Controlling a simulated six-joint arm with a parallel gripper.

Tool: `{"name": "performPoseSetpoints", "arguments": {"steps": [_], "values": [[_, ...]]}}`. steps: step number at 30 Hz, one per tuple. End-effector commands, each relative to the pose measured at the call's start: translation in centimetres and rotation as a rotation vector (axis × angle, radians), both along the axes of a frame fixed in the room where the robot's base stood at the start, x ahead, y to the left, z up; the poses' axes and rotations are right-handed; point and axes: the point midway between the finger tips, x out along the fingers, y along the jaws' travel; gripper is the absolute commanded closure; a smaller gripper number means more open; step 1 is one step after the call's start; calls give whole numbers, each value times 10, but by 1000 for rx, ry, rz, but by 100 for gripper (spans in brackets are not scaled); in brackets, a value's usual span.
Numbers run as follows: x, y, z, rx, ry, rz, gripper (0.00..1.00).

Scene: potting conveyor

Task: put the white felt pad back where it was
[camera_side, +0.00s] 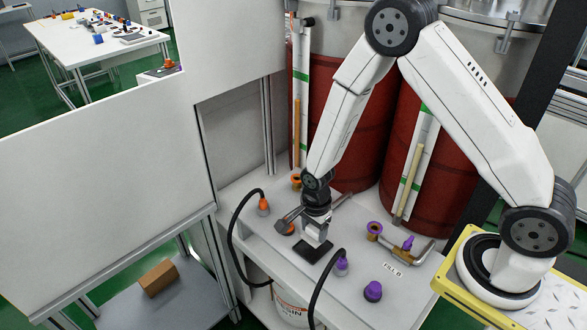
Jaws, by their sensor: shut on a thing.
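My gripper (315,236) points down over the middle of the white bench top. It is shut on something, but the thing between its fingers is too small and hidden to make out. A dark flat square (309,253) shows right at the gripper's lower end; I cannot tell whether they touch. I cannot pick out the white felt pad for certain, as pale gripper parts and the pale bench blend together here.
An orange-ended hose (263,206) is left of my gripper, a purple-ended hose (341,267) to its right. Red drums (345,130) close off the back.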

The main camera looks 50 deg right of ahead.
Motion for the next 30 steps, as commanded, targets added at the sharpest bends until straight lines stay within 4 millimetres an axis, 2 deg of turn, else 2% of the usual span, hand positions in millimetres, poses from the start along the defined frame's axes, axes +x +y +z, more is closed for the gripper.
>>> {"name": "performPoseSetpoints", "arguments": {"steps": [7, 18, 30], "values": [[0, 0, -6, 0, 0, 0, 100], [0, 0, -34, 0, 0, 0, 100], [0, 0, -37, 0, -1, 0, 100]]}}
